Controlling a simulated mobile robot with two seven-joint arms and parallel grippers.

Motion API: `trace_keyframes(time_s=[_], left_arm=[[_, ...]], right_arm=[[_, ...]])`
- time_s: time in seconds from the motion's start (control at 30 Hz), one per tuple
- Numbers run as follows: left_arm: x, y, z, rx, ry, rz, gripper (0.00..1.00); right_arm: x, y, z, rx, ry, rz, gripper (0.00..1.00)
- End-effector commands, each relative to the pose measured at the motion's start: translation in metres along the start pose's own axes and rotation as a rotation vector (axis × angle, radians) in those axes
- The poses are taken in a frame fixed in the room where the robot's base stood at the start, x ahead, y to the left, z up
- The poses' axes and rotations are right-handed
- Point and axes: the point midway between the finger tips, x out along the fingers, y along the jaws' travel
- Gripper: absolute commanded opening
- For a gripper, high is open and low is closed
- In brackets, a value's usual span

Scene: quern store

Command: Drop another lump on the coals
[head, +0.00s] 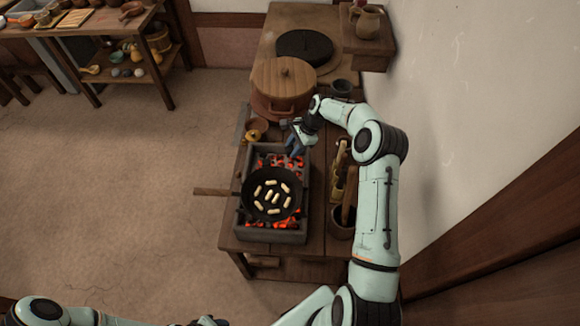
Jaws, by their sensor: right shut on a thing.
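The coals (270,161) glow red-orange in a grey stone brazier (272,237) on the wooden bench, showing behind and in front of a round black pan (257,203). The pan holds several pale finger-shaped pieces, and its wooden handle points left. My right gripper (293,148) is over the back right edge of the brazier, fingers pointing down. It is shut on a lump, which is too small and dark to make out against the fingers. My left gripper (207,321) is low at the bottom edge, partly cut off, away from the bench.
A large lidded brown pot (282,86) stands behind the brazier, with a small ochre pot (257,128) near it. A wooden container with utensils (342,220) stands to the right, close to my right arm. A wall bounds the right side. The floor at left is clear.

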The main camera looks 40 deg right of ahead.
Motion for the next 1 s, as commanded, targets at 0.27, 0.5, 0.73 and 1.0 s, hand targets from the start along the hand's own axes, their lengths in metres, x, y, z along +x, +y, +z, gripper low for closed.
trace_keyframes(time_s=[0.27, 0.5, 0.73, 1.0], left_arm=[[0.0, 0.0, 0.0, 0.0, 0.0, 0.0, 0.43], [0.001, 0.0, 0.001, 0.0, -0.001, 0.0, 0.43], [0.002, -0.001, 0.002, -0.001, -0.002, -0.001, 0.43], [-0.001, 0.001, -0.001, 0.0, 0.001, 0.0, 0.43]], right_arm=[[0.0, 0.001, -0.001, 0.001, 0.001, 0.001, 0.66], [-0.005, 0.0, -0.001, 0.0, 0.002, 0.0, 0.66], [-0.045, 0.0, -0.002, 0.001, 0.005, -0.003, 0.66], [-0.104, -0.001, -0.001, 0.001, 0.002, -0.003, 0.66]])
